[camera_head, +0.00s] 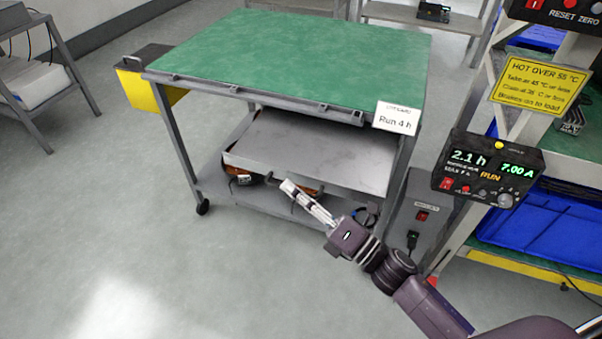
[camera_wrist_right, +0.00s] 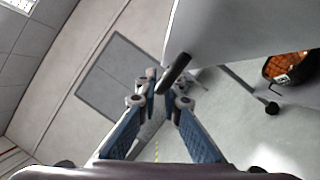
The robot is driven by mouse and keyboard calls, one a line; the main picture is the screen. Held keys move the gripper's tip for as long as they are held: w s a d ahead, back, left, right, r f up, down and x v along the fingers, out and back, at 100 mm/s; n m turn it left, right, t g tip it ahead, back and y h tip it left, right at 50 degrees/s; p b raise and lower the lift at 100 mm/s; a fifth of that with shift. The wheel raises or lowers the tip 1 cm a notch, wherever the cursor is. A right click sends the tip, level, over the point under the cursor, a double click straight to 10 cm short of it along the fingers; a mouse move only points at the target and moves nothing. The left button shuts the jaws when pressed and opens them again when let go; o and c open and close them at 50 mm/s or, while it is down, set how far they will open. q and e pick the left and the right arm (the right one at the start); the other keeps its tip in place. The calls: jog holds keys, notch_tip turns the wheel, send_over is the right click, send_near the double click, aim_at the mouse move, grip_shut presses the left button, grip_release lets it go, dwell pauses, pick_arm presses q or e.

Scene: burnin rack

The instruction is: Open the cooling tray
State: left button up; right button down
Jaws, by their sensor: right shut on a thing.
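The cooling tray, a flat grey metal slab (camera_head: 310,145), shows level beneath the green-topped cart (camera_head: 300,55). A broad part of its upper face is visible past the top's front edge; its rear is hidden under the top. My right gripper (camera_head: 289,187) is at the tray's front edge, in from the lower right. In the right wrist view, the jaws (camera_wrist_right: 160,98) are shut on a short dark bar, the tray handle (camera_wrist_right: 176,70), beside a plain grey panel (camera_wrist_right: 240,30). My left gripper is out of view.
Orange and dark items show on the lower shelf (camera_head: 213,190) under the tray. A yellow bin (camera_head: 165,95) hangs at the cart's left. A grey power box (camera_head: 423,215) and a rack with a timer display (camera_head: 487,170) stand right. Floor (camera_head: 130,230) in front is clear.

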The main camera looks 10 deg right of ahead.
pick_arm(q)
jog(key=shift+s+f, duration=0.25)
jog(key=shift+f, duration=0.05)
pick_arm(e)
jog(key=shift+s+a+f, duration=0.1)
jog(key=shift+s+a, duration=0.3)
jog(key=shift+s, duration=0.15)
jog(key=c, duration=2.4)
grip_release()
jog(key=v, duration=1.2)
